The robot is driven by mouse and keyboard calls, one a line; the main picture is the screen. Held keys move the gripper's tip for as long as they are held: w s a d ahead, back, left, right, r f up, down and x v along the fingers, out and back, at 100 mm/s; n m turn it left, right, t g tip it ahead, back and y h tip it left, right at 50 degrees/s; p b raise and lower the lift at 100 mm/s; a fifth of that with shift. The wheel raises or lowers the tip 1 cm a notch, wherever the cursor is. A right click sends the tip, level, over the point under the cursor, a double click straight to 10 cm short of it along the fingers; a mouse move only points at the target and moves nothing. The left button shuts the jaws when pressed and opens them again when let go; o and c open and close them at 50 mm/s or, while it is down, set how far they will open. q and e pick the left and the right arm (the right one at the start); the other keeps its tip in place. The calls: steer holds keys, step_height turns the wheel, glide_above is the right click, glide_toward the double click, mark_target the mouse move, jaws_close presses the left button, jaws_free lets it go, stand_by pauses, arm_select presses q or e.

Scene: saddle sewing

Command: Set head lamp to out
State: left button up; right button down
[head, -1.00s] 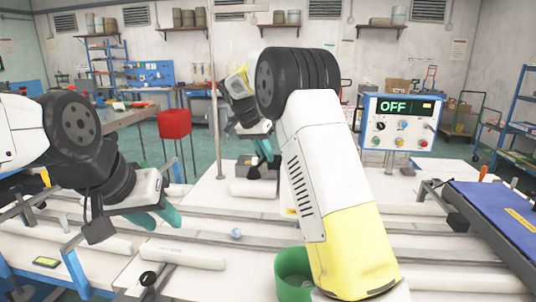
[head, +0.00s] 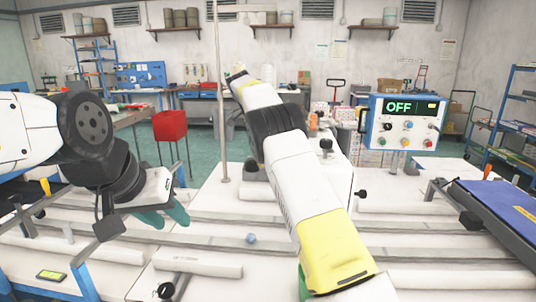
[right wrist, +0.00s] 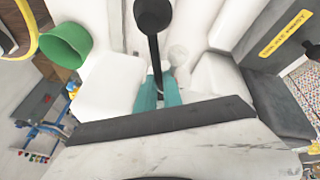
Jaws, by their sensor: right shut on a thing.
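In the right wrist view a black lever (right wrist: 153,45) with a round black knob runs down between my right gripper's teal fingers (right wrist: 158,93). The gripper is shut on its lower end. I cannot tell for sure whether this lever is part of the head lamp. In the head view my right arm hides that gripper. The white machine head (head: 325,168), with black knobs, stands just behind and right of my right arm. My left gripper (head: 166,215) is over the left rails, apart from any object; its finger gap is unclear.
A control box (head: 402,122) reads OFF, with several coloured buttons. A green bin (right wrist: 65,45) is near my right arm.

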steer(key=shift+w, duration=0.15)
stand_by(0.4)
steer(key=c, duration=1.8)
jaws_free()
steer(key=shift+o, duration=0.2)
steer(key=shift+r, duration=0.15)
step_height(320, 180, up, 3)
steer(key=shift+r, duration=0.1)
steer(key=shift+s+a+r, duration=0.15)
steer(key=shift+s+a, duration=0.05)
steer(key=shift+s, duration=0.1)
steer(key=s+a+r, duration=0.1)
steer(key=s, duration=1.4)
steer(key=shift+s+a, duration=0.15)
steer(key=shift+a, duration=0.2)
